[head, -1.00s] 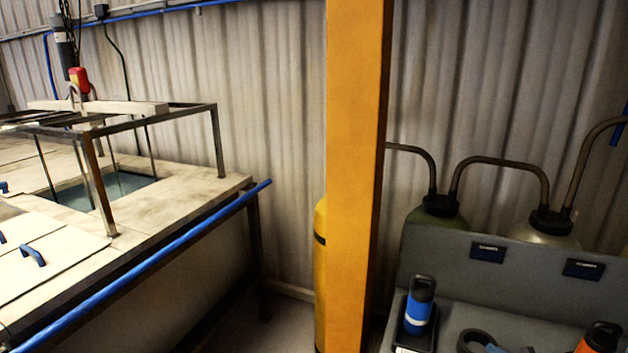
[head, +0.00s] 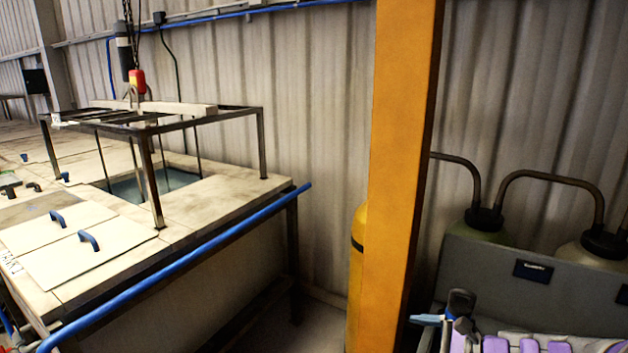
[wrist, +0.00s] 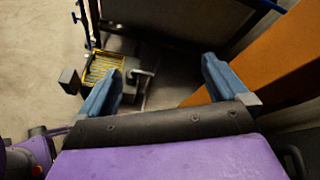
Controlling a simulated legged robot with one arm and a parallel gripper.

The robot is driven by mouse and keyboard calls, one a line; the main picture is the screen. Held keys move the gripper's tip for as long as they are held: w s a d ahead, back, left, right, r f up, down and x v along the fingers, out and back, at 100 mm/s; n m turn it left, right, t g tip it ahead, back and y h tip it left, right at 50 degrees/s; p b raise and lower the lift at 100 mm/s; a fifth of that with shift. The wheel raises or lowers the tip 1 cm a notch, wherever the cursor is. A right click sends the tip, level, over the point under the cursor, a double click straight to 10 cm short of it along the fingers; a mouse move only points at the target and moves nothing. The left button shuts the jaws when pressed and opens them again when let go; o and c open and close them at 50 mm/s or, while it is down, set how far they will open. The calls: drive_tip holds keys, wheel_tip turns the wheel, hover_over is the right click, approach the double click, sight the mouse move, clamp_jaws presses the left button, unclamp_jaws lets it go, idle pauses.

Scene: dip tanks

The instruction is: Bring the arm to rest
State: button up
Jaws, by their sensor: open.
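My gripper (wrist: 160,65) shows in the wrist view with its two blue fingers spread apart and nothing between them. It points down towards the floor, beside the orange post. The rest of the gripper is hard to make out there.
The orange post (head: 405,150) stands close to the arm. The tank table (head: 210,215) with its blue rail (head: 190,260) is on the left.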

drive_tip(key=s+a+r+n+g+h, duration=0.1)
drive_tip(key=s+a+r+n+g, duration=0.1)
drive_tip(key=s+a+n+g, duration=0.4)
drive_tip(key=s+a+r+n+g+h, duration=0.1)
drive_tip(key=s+a+r+n, duration=0.1)
drive_tip(key=s+a+n, duration=0.5)
drive_tip(key=s+d+n+g+h, duration=0.2)
drive_tip(key=s+n+h, duration=0.4)
drive_tip(key=s, duration=1.6)
drive_tip(key=h, duration=0.3)
drive_tip(key=shift+d+f+g, duration=0.15)
drive_tip(key=shift+d+g, duration=0.1)
drive_tip(key=shift+g, duration=0.05)
